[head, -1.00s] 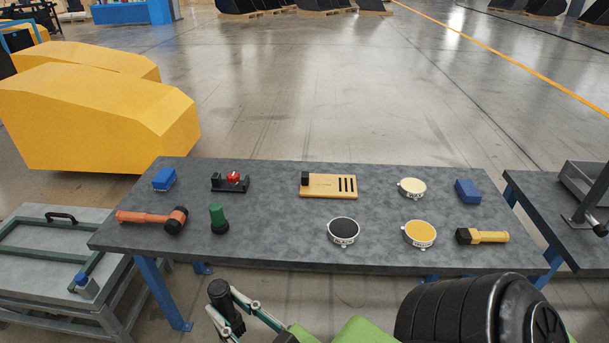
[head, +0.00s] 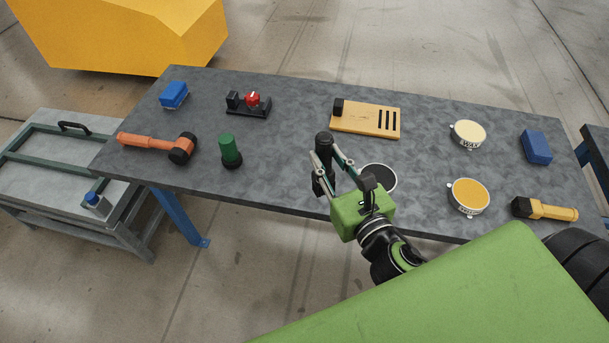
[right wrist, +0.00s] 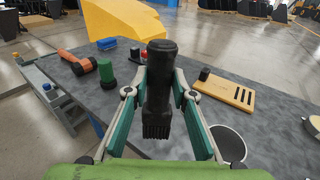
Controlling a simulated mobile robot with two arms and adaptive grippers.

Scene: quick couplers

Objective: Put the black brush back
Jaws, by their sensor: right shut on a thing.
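My right gripper (head: 327,164) is shut on the black brush (head: 323,147), above the front part of the grey table. In the right wrist view the brush (right wrist: 160,85) stands upright between the two fingers, its rounded handle up and its bristles down. A round tin with a black top (head: 380,178) lies just right of the gripper, partly hidden by it. The tin also shows in the right wrist view (right wrist: 229,143). My left gripper is not in view.
The grey table (head: 280,170) also carries a wooden slotted board (head: 372,121), a white-topped tin (head: 468,134), a yellow-topped tin (head: 468,196), a yellow brush (head: 545,209), a green-handled tool (head: 229,149), an orange mallet (head: 150,144), and blue blocks (head: 537,146).

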